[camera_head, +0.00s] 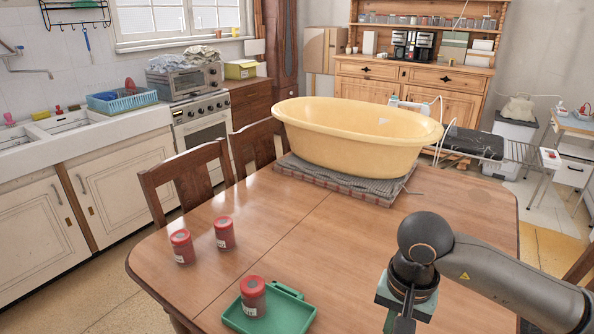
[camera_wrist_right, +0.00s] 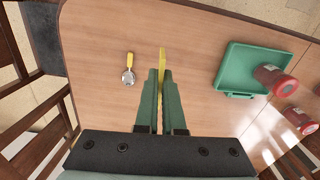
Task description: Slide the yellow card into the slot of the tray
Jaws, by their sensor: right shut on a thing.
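In the right wrist view, my right gripper (camera_wrist_right: 161,85) is shut on the yellow card (camera_wrist_right: 162,60), which sticks out edge-on beyond the fingertips. The card is over the wooden table, to the left of the green tray (camera_wrist_right: 228,66) and apart from it. The tray also shows at the bottom of the head view (camera_head: 290,321), with a raised bar (camera_head: 287,291) on its far right edge; I cannot make out the slot clearly. A red jar (camera_head: 252,297) stands on the tray. In the head view only my right wrist shows; its fingertips are hidden. My left gripper is not in view.
Two more red jars (camera_head: 181,246) (camera_head: 224,232) stand on the table left of the tray. A yellow-handled metal utensil (camera_wrist_right: 128,75) lies left of the card. A large yellow tub (camera_head: 350,140) sits on a mat at the back. Chairs line the table's edge.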

